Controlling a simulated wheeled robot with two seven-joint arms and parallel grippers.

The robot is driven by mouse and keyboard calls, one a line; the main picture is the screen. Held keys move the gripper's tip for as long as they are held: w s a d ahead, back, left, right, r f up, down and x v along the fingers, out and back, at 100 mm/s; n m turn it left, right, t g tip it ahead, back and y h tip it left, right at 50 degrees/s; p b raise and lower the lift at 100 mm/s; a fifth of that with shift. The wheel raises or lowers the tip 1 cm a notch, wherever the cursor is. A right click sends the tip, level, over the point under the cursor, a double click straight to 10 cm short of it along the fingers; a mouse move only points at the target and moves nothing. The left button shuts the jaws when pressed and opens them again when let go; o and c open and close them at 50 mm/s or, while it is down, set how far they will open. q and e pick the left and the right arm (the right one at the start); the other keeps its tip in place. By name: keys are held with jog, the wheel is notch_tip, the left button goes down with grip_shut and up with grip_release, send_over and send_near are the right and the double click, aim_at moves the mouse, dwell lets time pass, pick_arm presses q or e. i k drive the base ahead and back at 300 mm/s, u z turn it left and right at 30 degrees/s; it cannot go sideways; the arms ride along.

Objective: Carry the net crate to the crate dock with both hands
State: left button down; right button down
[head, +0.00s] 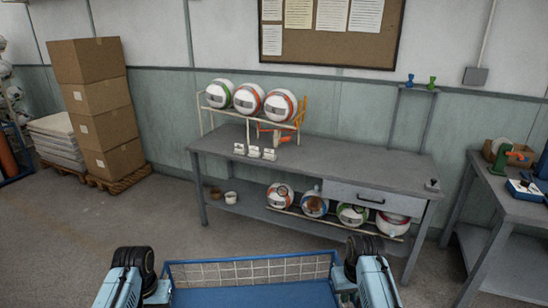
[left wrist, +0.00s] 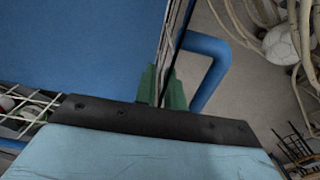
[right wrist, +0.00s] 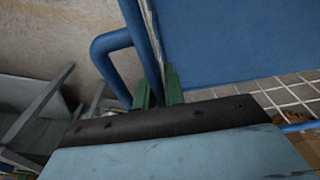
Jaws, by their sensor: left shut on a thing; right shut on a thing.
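The net crate (head: 250,260), with a blue rim, pale wire netting and a blue floor, is at the bottom of the head view, in front of me and partly cut off. My left gripper (head: 157,292) is at its left side; in the left wrist view its green fingers (left wrist: 162,88) are shut on the crate's side, by a blue tube handle (left wrist: 210,70). My right gripper (head: 344,280) is at the right side; in the right wrist view its green fingers (right wrist: 158,90) are shut on that side by another blue handle (right wrist: 108,60). I cannot make out the crate dock.
A grey workbench (head: 310,163) with balls on a rack and lower shelf stands ahead. Another grey table (head: 510,205) is at the right. Stacked cardboard boxes (head: 95,100) stand on a pallet at the back left. The floor (head: 100,220) at the left is clear.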

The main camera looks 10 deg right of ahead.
aim_at(361, 161)
jog(key=i, duration=0.6)
jog(key=z, duration=0.95)
jog(key=i, duration=3.15)
